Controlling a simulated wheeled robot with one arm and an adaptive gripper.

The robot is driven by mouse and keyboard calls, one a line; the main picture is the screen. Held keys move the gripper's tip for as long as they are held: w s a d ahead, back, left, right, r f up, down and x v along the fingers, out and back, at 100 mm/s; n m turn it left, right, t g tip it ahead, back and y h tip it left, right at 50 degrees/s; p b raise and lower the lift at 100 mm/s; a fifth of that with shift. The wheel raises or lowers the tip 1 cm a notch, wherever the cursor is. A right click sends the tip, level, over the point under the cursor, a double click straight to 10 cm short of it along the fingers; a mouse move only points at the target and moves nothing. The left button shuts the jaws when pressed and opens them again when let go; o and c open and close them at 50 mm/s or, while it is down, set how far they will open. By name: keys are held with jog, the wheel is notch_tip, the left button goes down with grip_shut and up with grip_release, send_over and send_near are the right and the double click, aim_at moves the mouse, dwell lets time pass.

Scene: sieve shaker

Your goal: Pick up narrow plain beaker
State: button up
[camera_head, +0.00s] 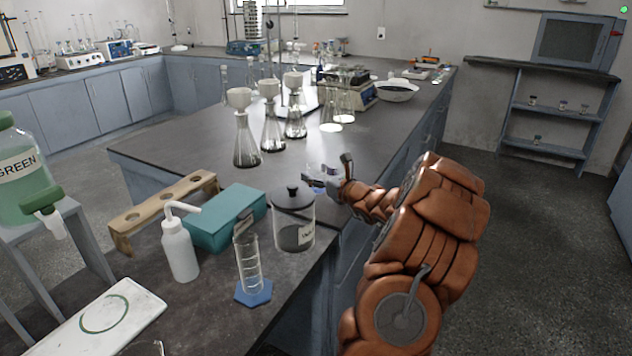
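My gripper (322,179) is over the dark bench, behind and to the right of the lidded glass jar. It is small in view, and I cannot tell whether its fingers are open or shut. Something clear and bluish shows by its fingertips, too small to make out. I cannot clearly pick out a narrow plain beaker. A clear glass rim (142,348) is cut off by the bottom edge of the picture, and its shape is hidden. A tall narrow glass cylinder (248,265) stands upright on a blue hexagonal base.
The lidded jar (294,228), teal box (225,218), white wash bottle (180,250) and wooden rack (130,220) crowd the near bench. Several conical flasks (246,146) stand behind. A balance (358,88) and white bowl (396,90) are farther back. Floor on the right is clear.

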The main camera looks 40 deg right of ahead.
jog(key=c, duration=0.9)
jog(key=shift+r, duration=0.2)
